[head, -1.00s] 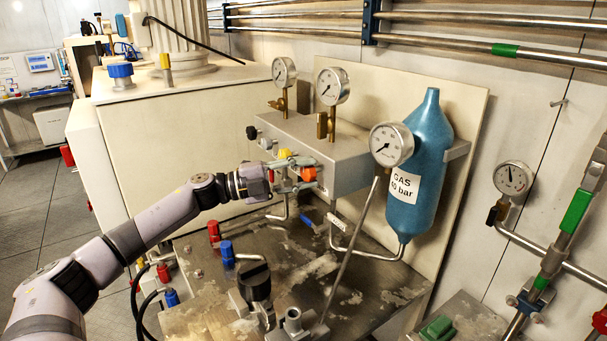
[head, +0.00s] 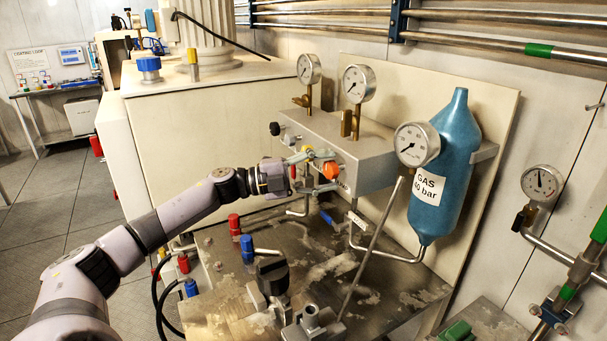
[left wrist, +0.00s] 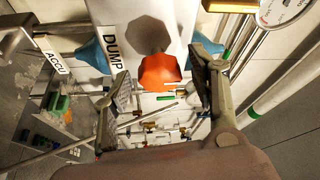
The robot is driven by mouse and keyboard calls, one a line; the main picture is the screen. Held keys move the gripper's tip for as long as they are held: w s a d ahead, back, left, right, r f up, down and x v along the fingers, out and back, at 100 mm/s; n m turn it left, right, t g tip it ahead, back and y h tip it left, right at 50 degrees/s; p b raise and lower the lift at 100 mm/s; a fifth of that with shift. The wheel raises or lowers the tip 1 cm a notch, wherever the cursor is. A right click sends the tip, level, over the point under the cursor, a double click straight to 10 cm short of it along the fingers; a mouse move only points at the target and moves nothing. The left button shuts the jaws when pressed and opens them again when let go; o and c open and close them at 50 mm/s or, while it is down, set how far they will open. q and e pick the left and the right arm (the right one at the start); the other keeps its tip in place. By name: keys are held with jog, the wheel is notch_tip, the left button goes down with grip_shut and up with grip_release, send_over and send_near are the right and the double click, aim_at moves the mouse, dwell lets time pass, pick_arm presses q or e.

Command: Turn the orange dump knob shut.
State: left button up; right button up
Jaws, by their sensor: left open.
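The orange dump knob (head: 331,170) sits on the front of the grey valve block (head: 343,140). In the left wrist view the orange knob (left wrist: 159,71) shows beside a "DUMP" label (left wrist: 110,48), with its dark shadow on the pale block face. My left gripper (head: 318,175) is at the block's front, close to the knob. In the left wrist view its two fingers (left wrist: 163,88) are spread apart, with the knob between and just beyond their tips; I see no clear contact. My right gripper is not in view.
Gauges (head: 355,84) stand on top of the block. A blue gas bottle (head: 445,165) and another gauge (head: 416,144) are to its right. Below, the metal bench top holds red (head: 234,222) and blue (head: 247,248) capped fittings, a black-knobbed valve (head: 271,272) and a slanting rod.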

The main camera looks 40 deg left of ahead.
pick_arm(q)
jog(key=v, duration=1.1)
jog(key=shift+s+a, duration=0.15)
jog(key=shift+a, duration=0.05)
dwell(0.4)
